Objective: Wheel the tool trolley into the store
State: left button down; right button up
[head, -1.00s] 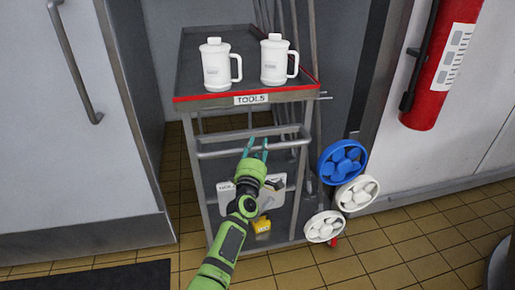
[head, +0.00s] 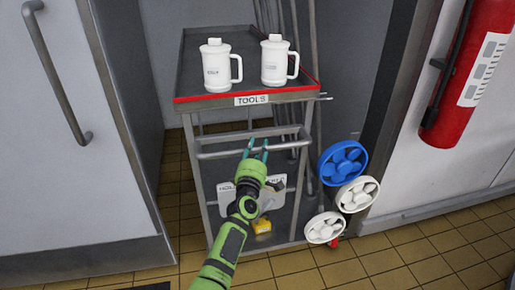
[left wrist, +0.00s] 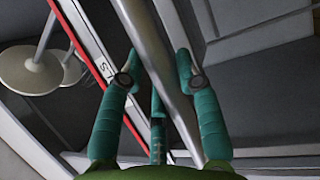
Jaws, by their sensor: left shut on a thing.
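The tool trolley (head: 236,98) stands upright in the middle of the head view, a grey frame with a red front edge and a "TOOLS" label. Its top tray holds two white lidded mugs (head: 216,66) (head: 279,61). My left gripper (head: 256,148) is shut on the trolley's front push bar (head: 215,154). In the left wrist view the bar (left wrist: 150,45) runs between the two teal fingers. The store looks to be the grey-walled recess (head: 225,20) behind the trolley, and the trolley hides much of it. My right gripper is not in view.
A pale cabinet or door with a long handle (head: 55,75) bounds the left. At right are a dark upright edge (head: 385,100) and a red fire extinguisher (head: 460,85). Blue (head: 342,163) and white handwheels stick out at the trolley's right side. Tiled floor (head: 400,262) lies at front right.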

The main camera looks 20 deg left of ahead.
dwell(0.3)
pick_arm(q)
jog(key=c, duration=0.8)
grip_release()
jog(key=shift+c, duration=0.2)
jog(key=v, duration=1.2)
jog(key=shift+f, duration=0.1)
